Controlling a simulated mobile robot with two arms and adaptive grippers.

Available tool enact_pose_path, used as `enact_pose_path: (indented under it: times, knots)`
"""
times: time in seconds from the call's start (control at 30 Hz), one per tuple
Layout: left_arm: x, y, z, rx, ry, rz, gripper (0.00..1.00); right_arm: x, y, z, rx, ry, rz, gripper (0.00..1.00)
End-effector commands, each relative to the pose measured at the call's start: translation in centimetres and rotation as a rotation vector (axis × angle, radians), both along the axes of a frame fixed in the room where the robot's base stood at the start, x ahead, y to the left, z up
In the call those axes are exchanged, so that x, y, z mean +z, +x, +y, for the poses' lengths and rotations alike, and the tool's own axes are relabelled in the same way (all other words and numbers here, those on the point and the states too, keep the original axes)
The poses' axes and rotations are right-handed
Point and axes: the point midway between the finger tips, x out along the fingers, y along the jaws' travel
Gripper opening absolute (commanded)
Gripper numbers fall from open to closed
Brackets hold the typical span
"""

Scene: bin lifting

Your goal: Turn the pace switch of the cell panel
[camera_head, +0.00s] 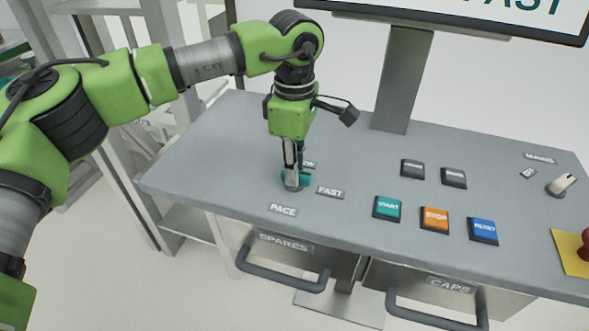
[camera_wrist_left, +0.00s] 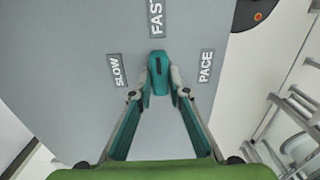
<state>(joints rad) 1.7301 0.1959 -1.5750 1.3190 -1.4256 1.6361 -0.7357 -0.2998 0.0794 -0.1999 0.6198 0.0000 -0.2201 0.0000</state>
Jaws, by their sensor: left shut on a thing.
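The pace switch is a teal knob (camera_head: 305,179) on the grey panel top, partly hidden by my fingers in the head view. In the left wrist view the knob (camera_wrist_left: 158,68) lies between the fingertips, and its dark mark points toward the FAST label (camera_wrist_left: 156,18). My left gripper (camera_head: 291,183) comes down from above and is shut on the knob; its fingertips (camera_wrist_left: 159,92) touch it from both sides. The SLOW label (camera_wrist_left: 117,70) is left of the knob and the PACE label (camera_wrist_left: 206,66) right of it in that view. My right gripper is not in view.
START (camera_head: 387,208), STOP (camera_head: 434,219) and RESET (camera_head: 483,230) buttons stand right of the switch. Two dark buttons (camera_head: 412,169) are behind them. A lever switch (camera_head: 562,185) is far right. A cut-off screen (camera_head: 490,18) shows "FAST". Drawers with handles (camera_head: 285,278) are below.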

Motion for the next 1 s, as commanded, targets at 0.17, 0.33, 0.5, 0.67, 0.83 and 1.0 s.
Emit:
enact_pose_path:
  times: [0.17,0.33,0.5,0.67,0.83,1.0]
  knots:
    - [0.15,0.1,-0.05,-0.03,-0.003,-0.003,0.0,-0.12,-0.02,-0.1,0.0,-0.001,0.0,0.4]
    - [0.18,0.1,-0.04,-0.038,-0.002,-0.004,0.0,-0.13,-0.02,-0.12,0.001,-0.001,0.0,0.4]
    - [0.19,0.1,-0.05,-0.038,-0.002,-0.004,0.0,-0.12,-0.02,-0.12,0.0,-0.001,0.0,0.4]
    - [0.19,0.11,-0.04,-0.038,-0.002,-0.004,0.32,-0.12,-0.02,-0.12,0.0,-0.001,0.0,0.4]
    - [0.12,0.06,-0.03,-0.037,-0.002,-0.003,0.33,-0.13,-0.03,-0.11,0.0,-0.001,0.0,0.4]
    - [0.12,0.03,-0.03,-0.037,-0.001,-0.002,0.33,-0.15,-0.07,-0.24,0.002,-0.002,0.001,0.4]
